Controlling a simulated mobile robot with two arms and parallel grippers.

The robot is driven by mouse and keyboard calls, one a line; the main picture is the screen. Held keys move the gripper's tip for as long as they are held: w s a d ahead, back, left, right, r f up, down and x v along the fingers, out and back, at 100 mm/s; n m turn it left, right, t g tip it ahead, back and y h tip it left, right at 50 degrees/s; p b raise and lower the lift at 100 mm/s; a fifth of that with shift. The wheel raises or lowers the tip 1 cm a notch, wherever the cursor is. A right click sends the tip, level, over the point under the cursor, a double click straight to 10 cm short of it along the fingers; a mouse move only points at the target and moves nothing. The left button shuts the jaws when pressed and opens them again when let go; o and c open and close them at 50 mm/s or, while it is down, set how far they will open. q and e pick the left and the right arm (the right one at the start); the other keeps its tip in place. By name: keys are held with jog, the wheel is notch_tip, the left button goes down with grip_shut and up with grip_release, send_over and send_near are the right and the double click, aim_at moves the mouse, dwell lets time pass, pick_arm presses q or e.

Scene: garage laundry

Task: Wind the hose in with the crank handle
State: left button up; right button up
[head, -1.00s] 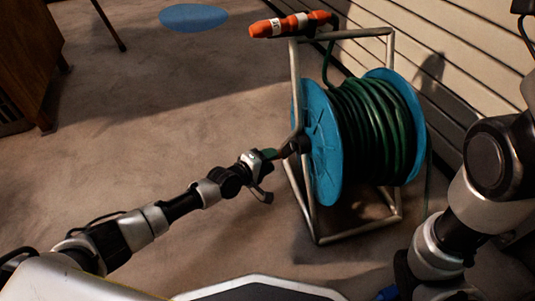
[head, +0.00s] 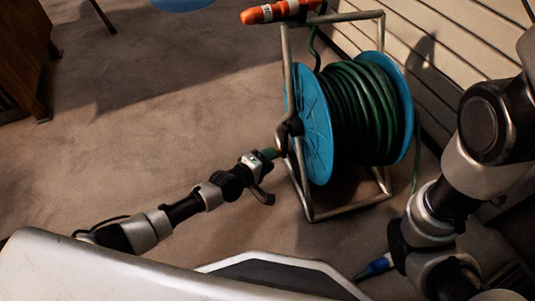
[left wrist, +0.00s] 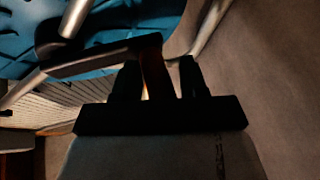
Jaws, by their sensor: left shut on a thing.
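The hose reel has a blue drum (head: 318,135) wound with green hose (head: 362,112), standing upright in a grey metal frame (head: 345,207). The crank is on the drum's left side, with its dark hub (head: 290,130) against the frame post. In the left wrist view the black crank arm (left wrist: 105,57) leads to a brown handle (left wrist: 154,72) between the fingers. My left gripper (head: 271,153) is shut on this handle, slightly below and left of the hub; it also shows in the left wrist view (left wrist: 165,85).
An orange nozzle (head: 268,13) lies on top of the frame. Slatted wall (head: 440,60) stands close behind the reel. Wooden furniture (head: 22,50) is far left; the floor between is clear.

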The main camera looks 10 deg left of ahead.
pick_arm(q)
jog(key=o, duration=0.7)
jog(key=shift+s+d+f, duration=0.15)
jog(key=shift+s+f, duration=0.05)
jog(key=shift+f, duration=0.25)
jog(key=shift+w+r, duration=0.1)
jog(key=shift+r, duration=0.05)
jog(key=s+a, duration=0.1)
jog(key=a, duration=0.1)
jog(key=s+a+b, duration=0.1)
jog(key=a, duration=0.2)
jog(key=s+a, duration=0.2)
jog(key=a, duration=0.1)
jog(key=shift+a+r+b, duration=0.1)
jog(key=shift+b, duration=0.3)
